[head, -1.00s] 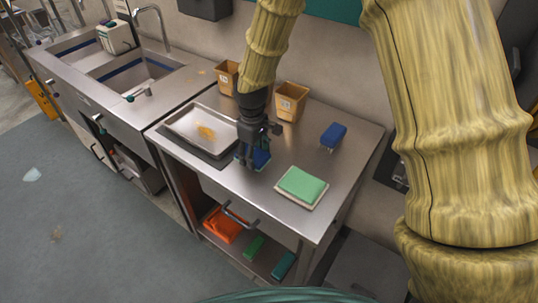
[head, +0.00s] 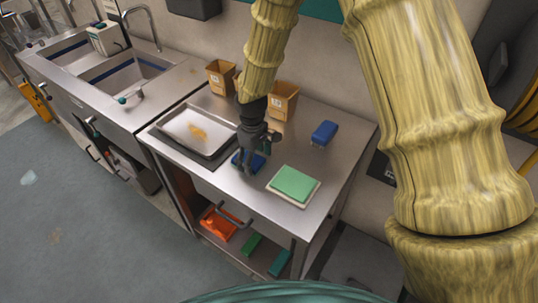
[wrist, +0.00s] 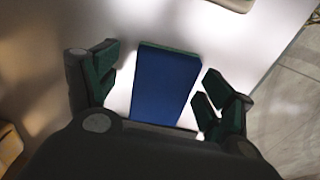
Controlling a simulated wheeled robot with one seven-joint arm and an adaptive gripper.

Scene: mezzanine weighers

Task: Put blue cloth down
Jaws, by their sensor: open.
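The blue cloth (head: 255,163) is a folded rectangular block on the steel table, right of the metal tray. My gripper (head: 247,158) is over it in the head view and hides part of it. In the wrist view the blue cloth (wrist: 165,88) lies between the two spread fingers of my gripper (wrist: 160,92). Gaps show on both sides, so the fingers are apart from it. A thin green edge shows along its far end.
A green cloth on a pale pad (head: 295,185) lies to the right in front. A blue brush-like block (head: 324,133) is behind it. The metal tray (head: 172,138) is at left; brown bins (head: 284,101) stand at the back. Bare tabletop (head: 232,186) lies in front.

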